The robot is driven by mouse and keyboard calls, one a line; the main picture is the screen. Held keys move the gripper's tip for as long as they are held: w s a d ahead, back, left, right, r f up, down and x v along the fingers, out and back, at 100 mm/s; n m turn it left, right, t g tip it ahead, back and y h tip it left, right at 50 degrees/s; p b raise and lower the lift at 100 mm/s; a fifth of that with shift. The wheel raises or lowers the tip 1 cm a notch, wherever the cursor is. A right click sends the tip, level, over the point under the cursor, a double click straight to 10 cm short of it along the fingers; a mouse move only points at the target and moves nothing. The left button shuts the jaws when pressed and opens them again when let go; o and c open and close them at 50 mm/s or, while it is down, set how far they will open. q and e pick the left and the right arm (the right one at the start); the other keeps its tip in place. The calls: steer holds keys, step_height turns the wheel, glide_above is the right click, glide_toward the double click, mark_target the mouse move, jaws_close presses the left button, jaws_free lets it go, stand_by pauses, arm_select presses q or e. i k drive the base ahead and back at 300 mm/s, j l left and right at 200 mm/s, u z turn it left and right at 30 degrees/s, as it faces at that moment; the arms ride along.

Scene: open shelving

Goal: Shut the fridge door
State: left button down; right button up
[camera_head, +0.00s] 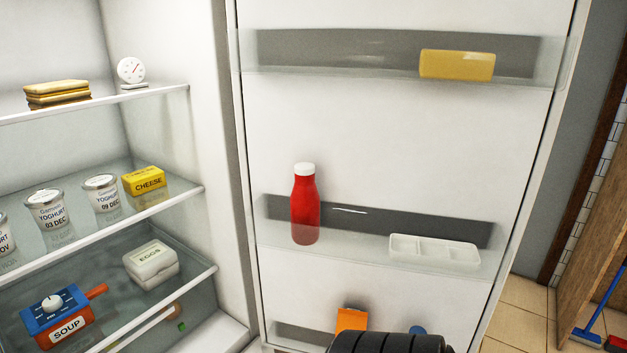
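The fridge door (400,130) stands wide open, with its white inner face towards me in the middle and right of the head view. Its clear racks hold a yellow block, a red bottle with a white cap and a white tray. The open fridge interior (175,50) is on the left, with glass shelves. A black ribbed part, which looks like mine, shows at the bottom edge in front of the lower door rack. No gripper fingers show, and no contact with the door is visible.
Tiled floor (520,310) shows right of the door. A wooden panel (597,240) and a blue broom (598,325) are at the far right.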

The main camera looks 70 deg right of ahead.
mark_target(338, 88)
steer(key=k+l+u, duration=0.25)
steer(key=u, duration=0.2)
steer(key=k+l+u, duration=0.15)
steer(key=u, duration=0.25)
steer(key=k+u, duration=0.45)
steer(key=k+l, duration=0.15)
steer(key=k, duration=0.2)
steer(key=k+l+z, duration=0.1)
steer(key=k, duration=0.3)
steer(key=k+l, duration=0.2)
steer(key=k, duration=0.15)
steer(key=k+l+z, duration=0.25)
steer(key=l, duration=0.35)
steer(key=l+z, duration=0.2)
steer(key=l, duration=0.4)
steer(key=k+l+z, duration=0.1)
steer(key=l+z, duration=0.15)
steer(key=l, duration=0.4)
